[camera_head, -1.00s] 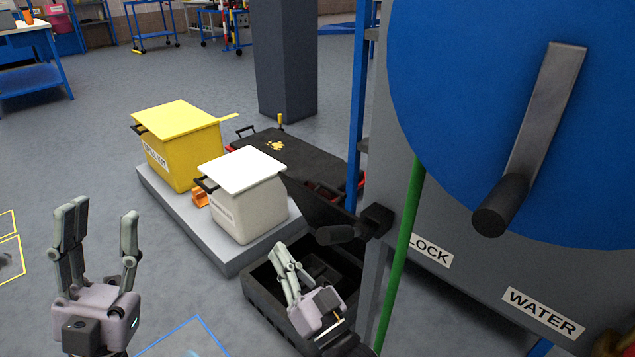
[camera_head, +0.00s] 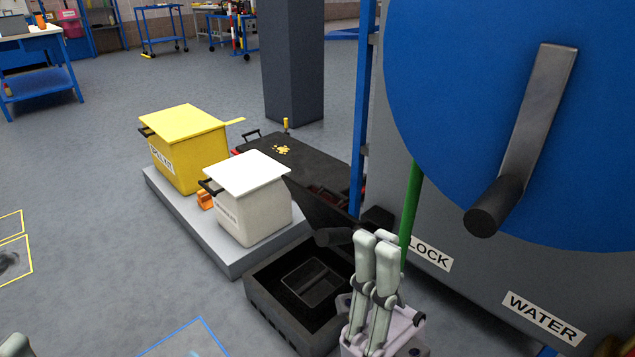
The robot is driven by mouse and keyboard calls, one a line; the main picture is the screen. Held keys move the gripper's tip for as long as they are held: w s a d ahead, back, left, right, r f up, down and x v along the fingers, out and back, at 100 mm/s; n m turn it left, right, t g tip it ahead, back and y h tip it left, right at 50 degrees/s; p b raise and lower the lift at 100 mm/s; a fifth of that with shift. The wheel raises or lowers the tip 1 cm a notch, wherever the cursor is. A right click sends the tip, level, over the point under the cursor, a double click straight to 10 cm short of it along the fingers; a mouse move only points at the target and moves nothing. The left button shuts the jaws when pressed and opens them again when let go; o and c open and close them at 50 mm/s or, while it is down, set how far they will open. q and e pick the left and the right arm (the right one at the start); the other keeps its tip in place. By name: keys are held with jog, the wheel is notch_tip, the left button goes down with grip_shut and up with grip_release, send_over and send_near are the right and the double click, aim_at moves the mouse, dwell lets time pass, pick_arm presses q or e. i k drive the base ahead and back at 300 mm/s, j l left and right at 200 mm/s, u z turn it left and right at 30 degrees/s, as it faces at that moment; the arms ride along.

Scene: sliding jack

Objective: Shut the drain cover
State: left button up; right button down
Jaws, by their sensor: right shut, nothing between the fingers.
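The black drain box (camera_head: 262,300) stands on the floor at the lower middle, with its top open and a recessed basin inside. A dark panel, which looks like its cover (camera_head: 318,205), stands raised and tilted behind the opening. My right gripper (camera_head: 375,240) is shut and empty, fingers pointing up, at the right side of the box. It hides the box's right corner; I cannot tell if it touches anything. Only a tip of my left gripper (camera_head: 15,344) shows in the bottom left corner.
Left of the box, a grey platform (camera_head: 222,255) bears a yellow bin (camera_head: 185,150) and a white bin (camera_head: 250,205). On the right stand a grey tank (camera_head: 470,270) with a big blue wheel (camera_head: 450,100) and a green pole (camera_head: 411,205).

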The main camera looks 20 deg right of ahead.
aim_at(262, 283)
jog(key=i+j, duration=0.2)
jog(key=j, duration=0.15)
jog(key=i+j+z, duration=0.1)
jog(key=i+j, duration=0.3)
jog(key=j, duration=0.3)
